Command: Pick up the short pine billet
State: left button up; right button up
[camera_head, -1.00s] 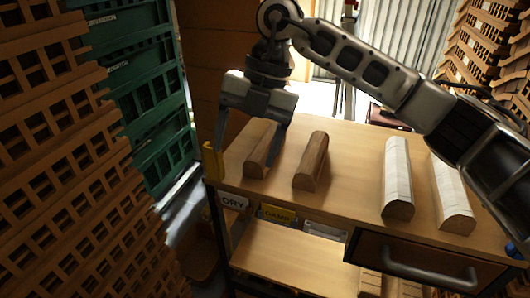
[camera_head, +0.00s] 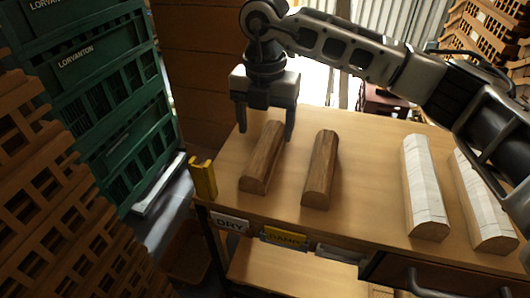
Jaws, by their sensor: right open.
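Two brown billets lie side by side on the wooden cart top: a left one (camera_head: 262,160) and a right one (camera_head: 320,168). Two pale, whitish billets (camera_head: 425,187) (camera_head: 484,200) lie further right. The brown pair looks shorter than the pale pair. I cannot tell by look alone which is the short pine one. My right gripper (camera_head: 266,132) is open, pointing down at the far end of the left brown billet. Its fingers show on either side of that end, and nothing is held. Whether they touch the billet is unclear. My left gripper is not in view.
The cart top (camera_head: 370,190) is bare between the brown and pale billets. A yellow bracket (camera_head: 203,179) stands at its left corner. A "DRY" label (camera_head: 231,222) is on the front edge. Green crates (camera_head: 95,90) and brown stacked crates (camera_head: 50,200) stand left.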

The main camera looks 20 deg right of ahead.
aim_at(265, 144)
jog(key=f, duration=0.5)
jog(key=shift+s+f+p, duration=0.3)
jog(key=shift+f+p, duration=0.05)
jog(key=c, duration=1.2)
jog(key=shift+o, duration=0.2)
jog(key=shift+r, duration=0.1)
